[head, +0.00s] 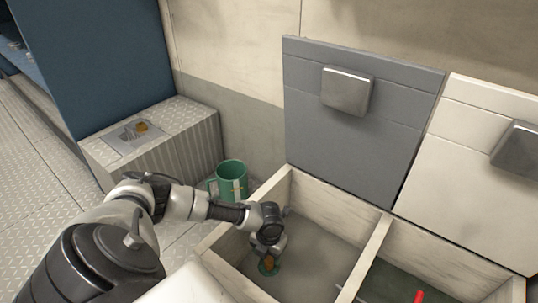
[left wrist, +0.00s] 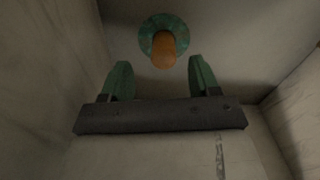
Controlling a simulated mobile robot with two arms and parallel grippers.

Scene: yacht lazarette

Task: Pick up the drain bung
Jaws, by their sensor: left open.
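The drain bung (head: 268,264), an orange-brown plug on a round green flange, is on the floor of the left compartment of the open white locker. In the left wrist view the bung (left wrist: 164,48) stands beyond the fingertips, near the middle of the gap between them. My left gripper (head: 268,250) is over the bung, inside the compartment, and partly hides it. In the left wrist view the gripper (left wrist: 161,76) has its two green fingers apart with nothing between them. My right gripper is in neither view.
Compartment walls (head: 375,255) stand close around my left gripper. A grey lid (head: 350,130) and a white lid (head: 470,150) stand open behind. A green mug (head: 232,178) is left of the locker. A small orange thing (head: 142,127) sits on the ribbed step. A red object (head: 419,297) is in the right compartment.

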